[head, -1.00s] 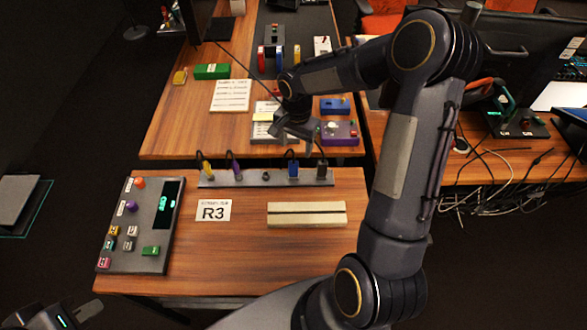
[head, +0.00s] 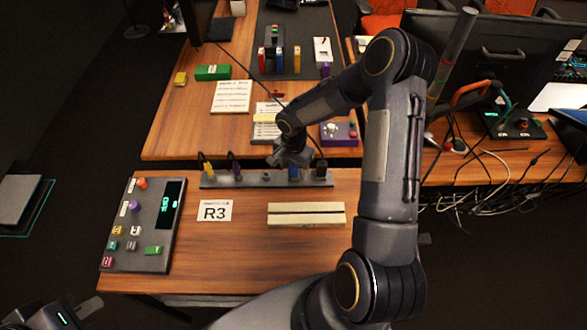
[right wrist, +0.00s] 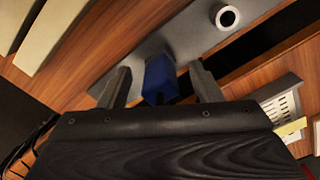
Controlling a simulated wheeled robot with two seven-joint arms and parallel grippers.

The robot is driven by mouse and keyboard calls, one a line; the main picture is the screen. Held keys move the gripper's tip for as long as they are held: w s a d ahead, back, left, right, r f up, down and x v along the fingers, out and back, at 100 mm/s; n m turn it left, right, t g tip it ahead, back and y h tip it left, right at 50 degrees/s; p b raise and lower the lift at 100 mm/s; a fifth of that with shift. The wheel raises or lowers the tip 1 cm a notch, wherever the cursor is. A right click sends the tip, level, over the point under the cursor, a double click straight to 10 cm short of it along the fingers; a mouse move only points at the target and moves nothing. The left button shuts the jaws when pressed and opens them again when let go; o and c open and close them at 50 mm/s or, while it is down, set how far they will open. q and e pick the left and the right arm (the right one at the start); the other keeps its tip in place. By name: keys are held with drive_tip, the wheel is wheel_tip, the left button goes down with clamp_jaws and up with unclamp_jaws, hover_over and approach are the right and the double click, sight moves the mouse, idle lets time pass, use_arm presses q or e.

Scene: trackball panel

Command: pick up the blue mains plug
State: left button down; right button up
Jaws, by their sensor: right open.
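The blue mains plug (head: 294,173) stands in the grey socket strip (head: 222,181) at the back of the near table, partly hidden by my right gripper (head: 290,160). In the right wrist view the blue plug (right wrist: 157,78) shows between the two open fingers of my right gripper (right wrist: 160,68), with gaps on both sides. The fingers do not visibly touch it. My left gripper (head: 82,312) is partly in view at the bottom left corner, away from the table; its jaw state is unclear.
A pale grooved block (head: 306,220), an R3 card (head: 214,211) and a control panel (head: 150,238) lie in front. A purple box (head: 345,133) stands behind.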

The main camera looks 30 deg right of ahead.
drive_tip(key=shift+c, duration=0.5)
drive_tip(key=c, duration=0.9)
drive_tip(key=shift+o, duration=0.2)
